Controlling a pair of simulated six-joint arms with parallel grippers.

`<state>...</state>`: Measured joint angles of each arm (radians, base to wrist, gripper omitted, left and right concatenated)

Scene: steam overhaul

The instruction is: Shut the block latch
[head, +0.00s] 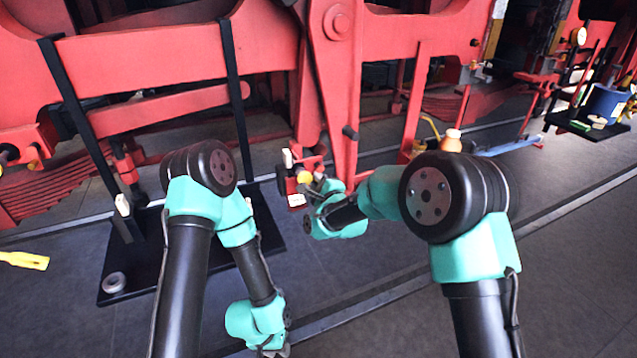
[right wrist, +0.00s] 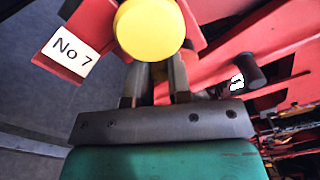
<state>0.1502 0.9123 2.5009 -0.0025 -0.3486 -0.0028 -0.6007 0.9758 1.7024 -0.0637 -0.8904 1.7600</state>
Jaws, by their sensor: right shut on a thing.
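The block latch shows as a yellow round knob (head: 304,177) on a small red block (head: 293,190) low on the red frame. In the right wrist view the yellow knob (right wrist: 149,28) is large, beside a red plate with a white "No 7" label (right wrist: 70,52). My right gripper (head: 318,186) is at the knob. Its two fingers (right wrist: 154,85) are shut on the part just behind the knob's face, which is mostly hidden. My left gripper (head: 272,349) hangs low over the floor, partly cut off at the bottom edge, away from the latch; its jaws are not clear.
A black stand (head: 120,262) with a tape roll (head: 114,283) is at the left. A red lever (head: 338,100) with a dark peg (right wrist: 257,72) is close to the latch. An orange-capped bottle (head: 452,140) stands behind my right arm. The grey floor in front is clear.

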